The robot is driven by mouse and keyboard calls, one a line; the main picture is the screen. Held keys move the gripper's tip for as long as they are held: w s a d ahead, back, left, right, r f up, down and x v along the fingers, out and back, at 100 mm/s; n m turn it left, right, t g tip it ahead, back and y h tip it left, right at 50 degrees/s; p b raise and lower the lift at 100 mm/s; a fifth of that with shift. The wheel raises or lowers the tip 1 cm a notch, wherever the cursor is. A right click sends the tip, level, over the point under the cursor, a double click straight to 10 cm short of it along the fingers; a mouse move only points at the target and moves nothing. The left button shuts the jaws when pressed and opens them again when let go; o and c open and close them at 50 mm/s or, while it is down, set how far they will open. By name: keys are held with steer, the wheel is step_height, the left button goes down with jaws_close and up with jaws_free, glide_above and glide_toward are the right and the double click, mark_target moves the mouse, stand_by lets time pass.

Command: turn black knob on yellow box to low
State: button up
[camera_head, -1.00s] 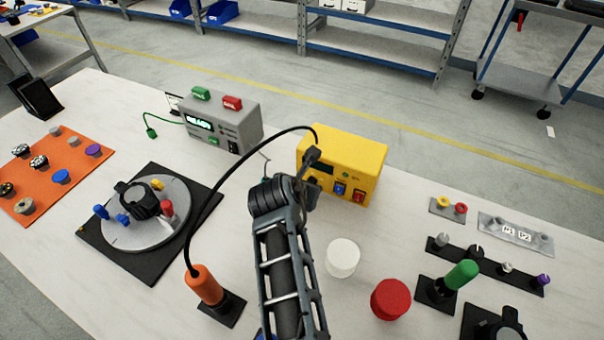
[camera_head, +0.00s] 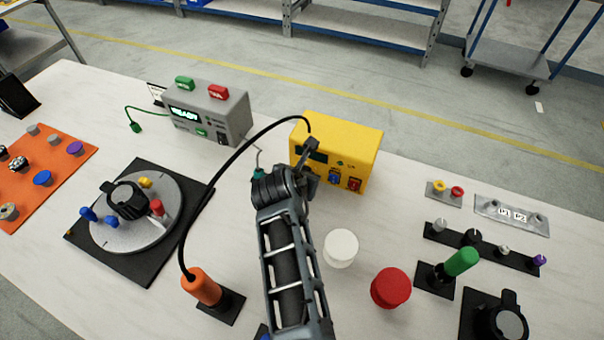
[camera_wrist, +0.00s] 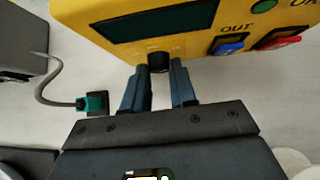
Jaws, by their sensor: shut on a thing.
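The yellow box (camera_head: 338,146) stands at the back middle of the table, with a dark display, a blue switch and a red switch on its front. In the wrist view the yellow box (camera_wrist: 180,50) fills the top, and the black knob (camera_wrist: 159,62) sits below its display. My gripper (camera_wrist: 160,82) is shut on the black knob, one finger on each side of it. The knob's pointer and the low mark cannot be made out. In the head view my gripper (camera_head: 308,172) is at the box's front left, and my arm hides the knob.
A grey box (camera_head: 207,110) with a lit display stands left of the yellow box. A black cable arches from an orange handle (camera_head: 203,287) past my arm to the yellow box. A white cylinder (camera_head: 341,248) and a red one (camera_head: 390,287) stand to the right of my arm.

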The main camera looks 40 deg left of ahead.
jaws_close()
steer(key=shift+a, duration=0.15)
steer(key=shift+a+n+t+h, duration=0.2)
steer(key=shift+n+t+h, duration=0.2)
steer(key=shift+n+h, duration=0.55)
steer(key=shift+a+f+n+t+h+b, duration=0.15)
steer(key=shift+n+t+h+b, duration=0.3)
steer(key=shift+h, duration=0.8)
steer(key=h+b, duration=0.1)
steer(key=n+h+b, duration=0.1)
steer(key=b, duration=0.1)
steer(key=shift+s+a+f+t+b, duration=0.15)
steer(key=shift+a+f+t+b, duration=0.1)
steer(key=shift+t+b, duration=0.1)
steer(key=n+t+h+b, duration=0.1)
steer(key=h+b, duration=0.1)
steer(key=b, duration=0.1)
steer(key=shift+a, duration=0.1)
steer(key=shift+s, duration=0.1)
